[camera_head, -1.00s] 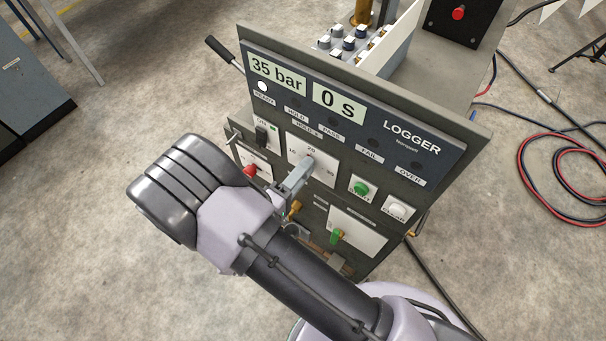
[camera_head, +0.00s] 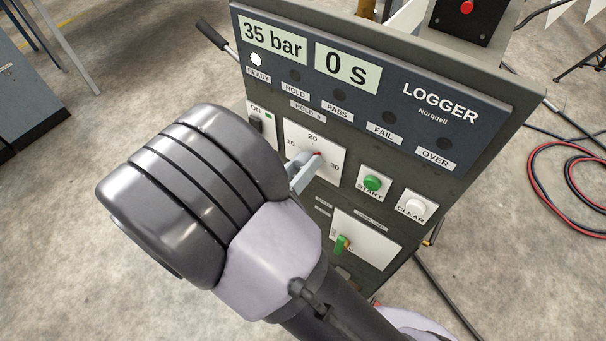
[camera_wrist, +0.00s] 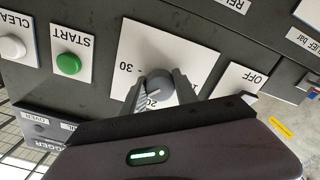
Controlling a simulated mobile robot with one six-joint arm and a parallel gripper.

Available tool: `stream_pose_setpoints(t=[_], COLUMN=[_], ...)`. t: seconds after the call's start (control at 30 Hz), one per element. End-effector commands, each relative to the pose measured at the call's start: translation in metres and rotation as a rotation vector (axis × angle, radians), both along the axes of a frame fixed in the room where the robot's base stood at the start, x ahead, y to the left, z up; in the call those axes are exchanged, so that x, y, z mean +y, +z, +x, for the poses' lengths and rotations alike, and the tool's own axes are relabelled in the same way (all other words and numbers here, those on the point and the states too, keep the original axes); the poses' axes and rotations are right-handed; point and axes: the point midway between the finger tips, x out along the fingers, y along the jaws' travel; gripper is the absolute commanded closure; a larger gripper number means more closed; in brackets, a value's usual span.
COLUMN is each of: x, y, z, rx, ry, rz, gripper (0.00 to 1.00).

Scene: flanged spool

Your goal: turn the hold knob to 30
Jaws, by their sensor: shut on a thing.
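The hold knob (camera_wrist: 158,86) is a dark round knob on a white scale plate (camera_wrist: 196,50) marked 10, 20 and 30. The wrist view shows the panel upside down. My gripper (camera_wrist: 160,90) has one finger on each side of the knob and is shut on it. In the head view my gripper (camera_head: 302,172) reaches the plate from the lower left and covers most of the knob. The 20 and 30 marks show there, with 10 at the left. I cannot tell exactly where the knob points.
The logger panel (camera_head: 470,85) reads 35 bar and 0 s, with the READY lamp (camera_head: 256,60) lit. The green START button (camera_head: 372,183) and white CLEAR button (camera_head: 415,206) lie right of the knob. A green-handled valve (camera_head: 342,243) is below. A switch (camera_head: 255,122) sits left.

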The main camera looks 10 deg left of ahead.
Motion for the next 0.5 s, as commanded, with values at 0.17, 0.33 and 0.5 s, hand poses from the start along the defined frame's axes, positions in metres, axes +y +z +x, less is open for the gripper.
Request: stream_pose_setpoints(t=[0.17, 0.33, 0.5], x=[0.0002, 0.0004, 0.0005], y=[-0.0056, -0.0032, -0.0014], z=[0.0000, 0.0001, 0.0001], rx=[-0.063, -0.124, -0.181], ry=[0.000, -0.001, -0.001], rz=[0.153, 0.302, 0.439], gripper=[1.00, 1.00, 1.00])
